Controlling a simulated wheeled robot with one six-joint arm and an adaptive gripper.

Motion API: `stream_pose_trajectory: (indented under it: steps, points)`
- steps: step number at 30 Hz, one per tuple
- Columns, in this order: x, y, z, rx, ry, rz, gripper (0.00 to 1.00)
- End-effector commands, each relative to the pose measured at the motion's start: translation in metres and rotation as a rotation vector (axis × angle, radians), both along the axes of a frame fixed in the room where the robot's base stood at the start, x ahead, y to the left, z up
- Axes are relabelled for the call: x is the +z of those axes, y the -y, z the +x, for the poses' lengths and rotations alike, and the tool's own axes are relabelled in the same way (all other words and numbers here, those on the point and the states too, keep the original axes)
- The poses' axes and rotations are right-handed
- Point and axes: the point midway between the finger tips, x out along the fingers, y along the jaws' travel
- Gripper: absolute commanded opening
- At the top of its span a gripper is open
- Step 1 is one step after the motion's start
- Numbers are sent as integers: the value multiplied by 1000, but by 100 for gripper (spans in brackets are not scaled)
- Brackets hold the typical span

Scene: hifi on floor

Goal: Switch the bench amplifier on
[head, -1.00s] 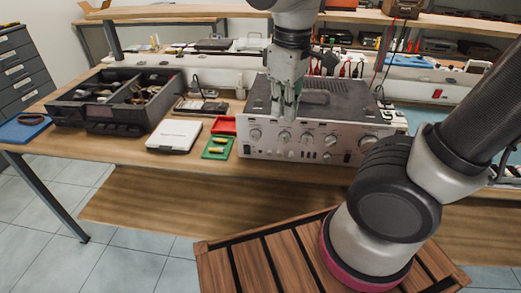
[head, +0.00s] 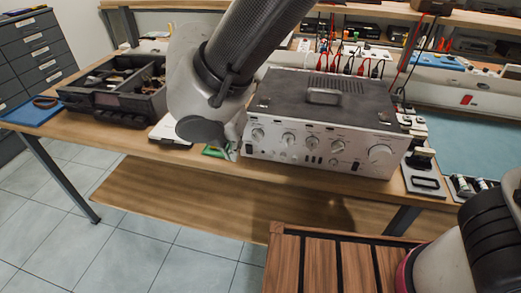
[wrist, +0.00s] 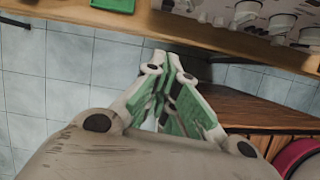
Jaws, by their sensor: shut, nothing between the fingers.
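The bench amplifier (head: 330,110) stands on the wooden workbench, with a dark top and a silver front panel with several round knobs and small controls. Part of its front shows upside-up at the top right of the wrist view (wrist: 262,22). Its power switch cannot be told apart from the other controls. My gripper (wrist: 170,75) is shut and empty, with green pads on its fingers. In the wrist view its tips lie below and left of the knobs, near the bench edge, apart from the panel. In the head view my arm mostly hides the gripper, left of the amplifier.
A black divided tray (head: 118,100) and a blue mat (head: 30,112) lie on the bench at left. A green tray (wrist: 113,4) lies left of the amplifier. Cables and small devices stand behind and right of it.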

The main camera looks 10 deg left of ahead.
Motion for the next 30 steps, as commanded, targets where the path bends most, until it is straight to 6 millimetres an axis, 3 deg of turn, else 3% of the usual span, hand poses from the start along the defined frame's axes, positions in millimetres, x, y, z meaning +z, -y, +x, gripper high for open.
stream_pose_trajectory:
  steps: [6, 18, 23, 30]
  points:
    - [0, -1, 0, 87, -4, -26, 0]
    - [-5, 0, 2, 85, -4, -28, 0]
    - [-26, 1, 10, 84, -6, -31, 0]
    - [-75, 3, 29, 84, -6, -32, 0]
